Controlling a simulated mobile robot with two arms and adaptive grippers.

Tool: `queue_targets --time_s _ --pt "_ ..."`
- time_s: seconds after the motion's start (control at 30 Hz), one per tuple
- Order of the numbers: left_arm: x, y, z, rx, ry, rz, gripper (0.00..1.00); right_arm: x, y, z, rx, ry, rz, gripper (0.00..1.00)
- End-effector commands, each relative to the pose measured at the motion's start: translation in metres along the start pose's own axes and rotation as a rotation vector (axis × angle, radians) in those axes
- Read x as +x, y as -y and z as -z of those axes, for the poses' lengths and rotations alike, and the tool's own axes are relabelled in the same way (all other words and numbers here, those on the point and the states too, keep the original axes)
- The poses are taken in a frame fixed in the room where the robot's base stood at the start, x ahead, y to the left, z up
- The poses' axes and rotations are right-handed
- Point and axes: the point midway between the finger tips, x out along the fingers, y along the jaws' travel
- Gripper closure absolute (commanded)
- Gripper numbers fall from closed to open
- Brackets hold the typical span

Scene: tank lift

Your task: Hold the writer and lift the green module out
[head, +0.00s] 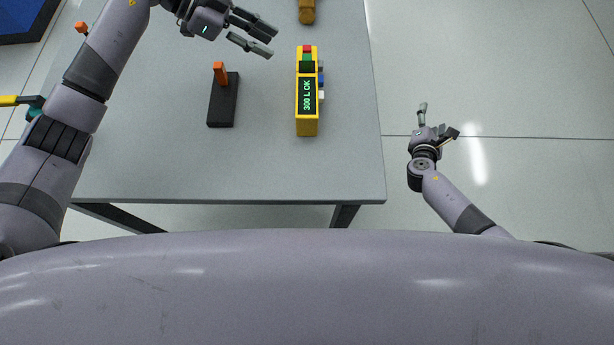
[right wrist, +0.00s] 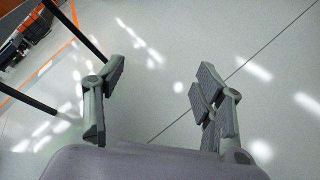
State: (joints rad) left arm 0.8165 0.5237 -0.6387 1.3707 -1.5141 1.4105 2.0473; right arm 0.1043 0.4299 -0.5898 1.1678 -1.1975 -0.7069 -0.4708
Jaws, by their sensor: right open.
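The writer (head: 307,127) is a yellow upright-looking device on the grey table, with a dark display reading "300 L OK". A small green piece (head: 307,57), which may be the green module, shows near its far end, between a red patch and a dark part. How deep it sits cannot be told. My left gripper (head: 267,43) is open and empty, to the left of the writer's far end and apart from it. My right gripper (head: 441,118) is open and empty, off the table's right edge; in the right wrist view (right wrist: 157,85) only floor shows between its fingers.
A black block (head: 223,112) with an orange upright piece stands left of the writer. A brown-yellow object (head: 306,12) lies at the far edge of view. The table (head: 240,170) is clear in front of the writer. Open floor lies to its right.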

Motion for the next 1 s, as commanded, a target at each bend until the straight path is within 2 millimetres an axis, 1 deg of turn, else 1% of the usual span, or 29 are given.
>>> queue_targets --time_s 0.03,0.13,0.23,0.27,0.3,0.37,0.4,0.47,0.5,0.57,0.6,0.67,0.7,0.77,0.8,0.83,0.87,0.9,0.97,1.0 --pt "0.0 0.0 0.0 0.0 0.0 0.0 0.67 0.004 -0.026 -0.018 -0.062 0.046 -0.065 0.37" --pt "0.0 0.0 0.0 0.0 0.0 0.0 0.67 0.004 -0.076 -0.051 -0.189 0.149 -0.188 0.37" --pt "0.0 0.0 0.0 0.0 0.0 0.0 0.67 -0.004 -0.127 -0.082 -0.31 0.265 -0.309 0.37" --pt "0.0 0.0 0.0 0.0 0.0 0.0 0.67 -0.008 -0.142 -0.09 -0.343 0.302 -0.346 0.37" --pt "0.0 0.0 0.0 0.0 0.0 0.0 0.67 -0.015 -0.162 -0.102 -0.39 0.355 -0.393 0.37" --pt "0.0 0.0 0.0 0.0 0.0 0.0 0.67 -0.027 -0.191 -0.119 -0.454 0.436 -0.464 0.37" --pt "0.0 0.0 0.0 0.0 0.0 0.0 0.67 -0.037 -0.21 -0.129 -0.496 0.493 -0.512 0.37" --pt "0.0 0.0 0.0 0.0 0.0 0.0 0.67 -0.055 -0.238 -0.144 -0.554 0.584 -0.582 0.37" --pt "0.0 0.0 0.0 0.0 0.0 0.0 0.67 -0.078 -0.244 -0.122 -0.585 0.594 -0.612 0.37" --pt "0.0 0.0 0.0 0.0 0.0 0.0 0.67 -0.11 -0.258 -0.109 -0.626 0.643 -0.656 0.37" --pt "0.0 0.0 0.0 0.0 0.0 0.0 0.67 -0.131 -0.267 -0.101 -0.648 0.677 -0.683 0.37" --pt "0.0 0.0 0.0 0.0 0.0 0.0 0.67 -0.164 -0.277 -0.091 -0.675 0.73 -0.721 0.37" --pt "0.0 0.0 0.0 0.0 0.0 0.0 0.67 -0.186 -0.283 -0.086 -0.689 0.767 -0.744 0.37" --pt "0.0 0.0 0.0 0.0 0.0 0.0 0.67 -0.221 -0.29 -0.079 -0.699 0.821 -0.772 0.37" --pt "0.0 0.0 0.0 0.0 0.0 0.0 0.67 -0.245 -0.293 -0.076 -0.702 0.857 -0.788 0.37" --pt "0.0 0.0 0.0 0.0 0.0 0.0 0.67 -0.263 -0.295 -0.075 -0.702 0.886 -0.798 0.37" --pt "0.0 0.0 0.0 0.0 0.0 0.0 0.67 -0.28 -0.297 -0.074 -0.7 0.914 -0.806 0.37" --pt "0.0 0.0 -0.001 0.0 0.0 0.0 0.67 -0.294 -0.289 -0.056 -0.695 0.864 -0.78 0.37" --pt "0.0 0.0 0.0 0.0 0.0 0.0 0.67 -0.305 -0.272 -0.023 -0.691 0.731 -0.714 0.37" --pt "0.0 0.0 0.0 0.0 0.0 0.0 0.67 -0.315 -0.263 -0.004 -0.691 0.654 -0.677 0.37"
